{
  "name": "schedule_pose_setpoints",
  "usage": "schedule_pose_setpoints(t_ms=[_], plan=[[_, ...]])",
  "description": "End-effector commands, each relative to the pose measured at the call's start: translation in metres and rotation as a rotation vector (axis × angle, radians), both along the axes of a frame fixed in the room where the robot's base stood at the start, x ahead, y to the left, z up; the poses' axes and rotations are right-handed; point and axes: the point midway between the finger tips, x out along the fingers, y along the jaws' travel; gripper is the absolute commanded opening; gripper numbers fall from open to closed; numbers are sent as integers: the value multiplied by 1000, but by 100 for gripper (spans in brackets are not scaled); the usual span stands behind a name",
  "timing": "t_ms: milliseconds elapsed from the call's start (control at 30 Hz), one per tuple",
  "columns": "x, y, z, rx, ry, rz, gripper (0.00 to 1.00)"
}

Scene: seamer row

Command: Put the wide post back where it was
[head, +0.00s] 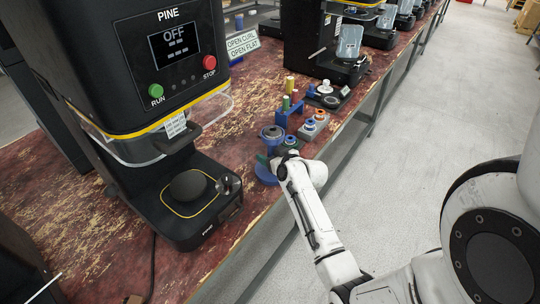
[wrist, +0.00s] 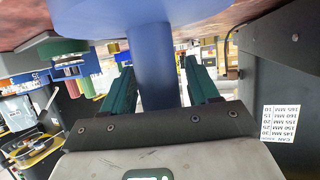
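The wide post is a blue post (wrist: 152,62) with a broad round blue base (head: 265,176), standing upright on the worn red bench beside the PINE machine. The wrist view is upside down. The left finger is close to the shaft; a narrow gap shows beside the right finger, so it looks open around the shaft. Contact on the left is unclear.
Behind the post stand a blue rack (head: 287,112) with coloured pegs and a grey block (head: 313,127) with round pieces. The black PINE machine (head: 150,60), its sign reading OFF, has a round plate (head: 188,186) to the left. The floor is clear on the right.

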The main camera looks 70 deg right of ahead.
Motion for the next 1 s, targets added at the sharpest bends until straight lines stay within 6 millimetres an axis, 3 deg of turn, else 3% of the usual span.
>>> schedule_pose_setpoints(t_ms=[433, 1000], plan=[[-4, 2, 4, 0, 0, -1, 66], [-83, 51, 43, -1, -1, 0, 66]])
